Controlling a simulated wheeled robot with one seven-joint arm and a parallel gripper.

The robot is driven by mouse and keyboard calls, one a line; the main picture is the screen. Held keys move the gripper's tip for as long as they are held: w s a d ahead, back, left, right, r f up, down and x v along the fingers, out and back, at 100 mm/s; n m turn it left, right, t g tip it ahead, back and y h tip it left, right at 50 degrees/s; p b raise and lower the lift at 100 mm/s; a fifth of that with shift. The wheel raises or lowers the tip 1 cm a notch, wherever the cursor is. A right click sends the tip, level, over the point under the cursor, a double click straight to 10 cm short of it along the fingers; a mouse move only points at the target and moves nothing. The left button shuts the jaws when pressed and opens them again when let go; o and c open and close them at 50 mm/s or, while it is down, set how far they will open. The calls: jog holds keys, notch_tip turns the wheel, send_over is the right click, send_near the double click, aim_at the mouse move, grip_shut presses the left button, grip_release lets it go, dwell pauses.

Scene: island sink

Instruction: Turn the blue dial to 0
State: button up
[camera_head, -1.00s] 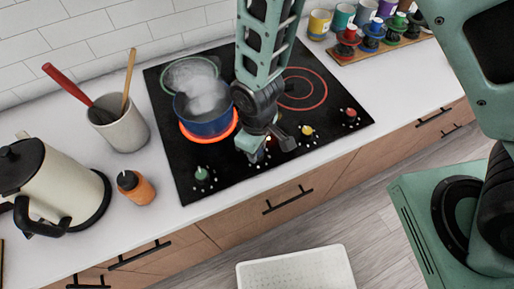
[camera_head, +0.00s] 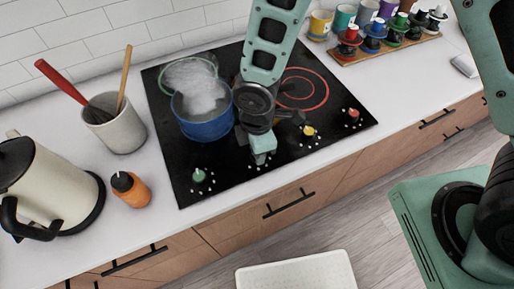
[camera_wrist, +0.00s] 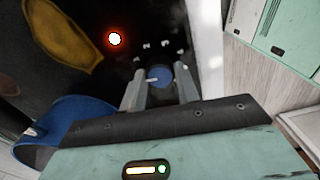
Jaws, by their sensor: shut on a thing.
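The blue dial (camera_wrist: 165,75) sits on the black cooktop between my two fingers in the wrist view. A pale mark on it points to the left of that picture, with small white markings around it. My gripper (camera_head: 262,153) is at the front part of the cooktop, with its fingers closed on the sides of the dial. In the head view the gripper hides the dial.
A steaming blue pot (camera_head: 205,118) stands left of my gripper. Green (camera_head: 199,175), yellow (camera_head: 308,132) and red (camera_head: 352,114) dials line the cooktop's front. An orange bottle (camera_head: 130,189) and a kettle (camera_head: 40,190) stand left.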

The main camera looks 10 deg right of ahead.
jog(key=shift+n, duration=0.5)
jog(key=o, duration=1)
notch_tip(320, 180, up, 17)
jog(key=shift+r+b, duration=0.2)
jog(key=shift+b, duration=0.1)
jog(key=shift+d, duration=0.1)
